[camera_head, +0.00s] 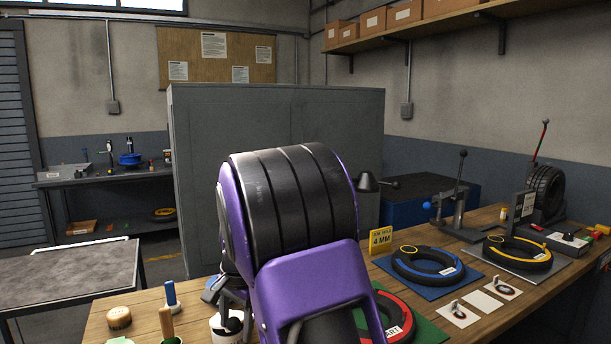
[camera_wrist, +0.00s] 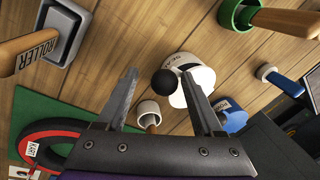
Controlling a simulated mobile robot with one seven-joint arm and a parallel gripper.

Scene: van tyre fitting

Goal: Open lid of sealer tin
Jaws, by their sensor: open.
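The sealer tin (camera_wrist: 204,79) is white, with dark lettering partly visible on its side. In the wrist view it lies just beyond my gripper (camera_wrist: 160,76), by the right fingertip. A round black knob (camera_wrist: 164,83) shows in front of it, between the open fingers. I cannot tell whether the fingers touch the knob or how the lid sits. In the head view the tin (camera_head: 222,336) stands at the bottom on the wooden bench, with the black knob (camera_head: 233,325) at its top. My arm hides part of it, and the fingers are mostly hidden there.
Tyre rings on a green mat (camera_head: 425,330) and a blue mat (camera_head: 462,282) lie right. A grey cabinet (camera_head: 190,150) rises behind.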

